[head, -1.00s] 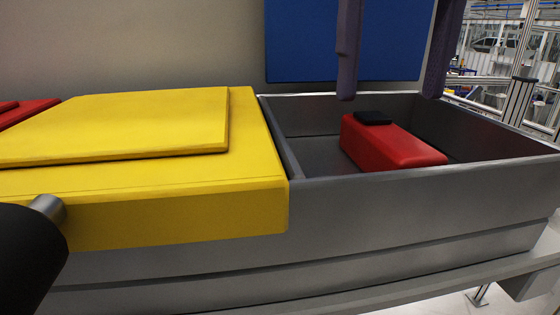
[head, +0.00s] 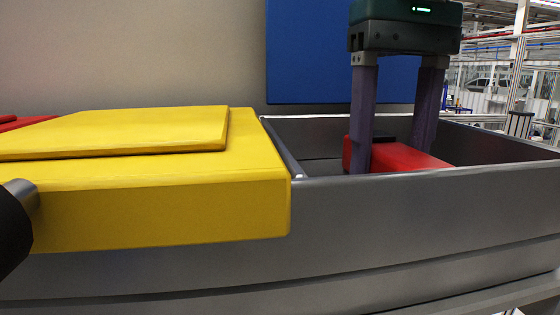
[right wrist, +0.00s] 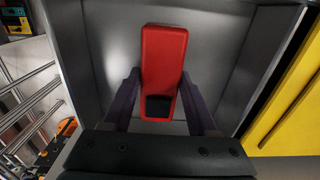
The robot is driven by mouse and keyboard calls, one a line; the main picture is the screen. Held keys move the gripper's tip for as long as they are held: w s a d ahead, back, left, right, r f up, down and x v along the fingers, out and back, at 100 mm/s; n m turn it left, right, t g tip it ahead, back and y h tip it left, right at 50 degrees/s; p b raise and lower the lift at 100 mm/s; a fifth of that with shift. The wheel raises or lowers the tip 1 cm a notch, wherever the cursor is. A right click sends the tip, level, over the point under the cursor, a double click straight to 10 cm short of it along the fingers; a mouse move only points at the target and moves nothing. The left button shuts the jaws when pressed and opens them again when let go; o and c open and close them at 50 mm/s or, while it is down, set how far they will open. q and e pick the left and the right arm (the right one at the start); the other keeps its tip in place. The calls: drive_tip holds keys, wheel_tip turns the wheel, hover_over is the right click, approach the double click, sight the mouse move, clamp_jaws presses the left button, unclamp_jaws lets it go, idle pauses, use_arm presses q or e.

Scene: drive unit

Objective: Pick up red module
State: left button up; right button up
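The red module (head: 405,158), a red block with a black patch on one end, lies in the grey open bin (head: 460,205). In the right wrist view the red module (right wrist: 163,62) lies between and ahead of my right gripper's fingers. My right gripper (head: 392,160) points down into the bin with its purple fingers spread, one on each side of the module. My left gripper is out of view; only a dark part of my arm shows at the left edge.
A yellow block (head: 160,205) with a raised top stands left of the bin. A blue panel (head: 310,55) is on the wall behind. Another red thing (head: 20,123) shows at the far left.

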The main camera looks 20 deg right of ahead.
clamp_jaws()
idle(0.4)
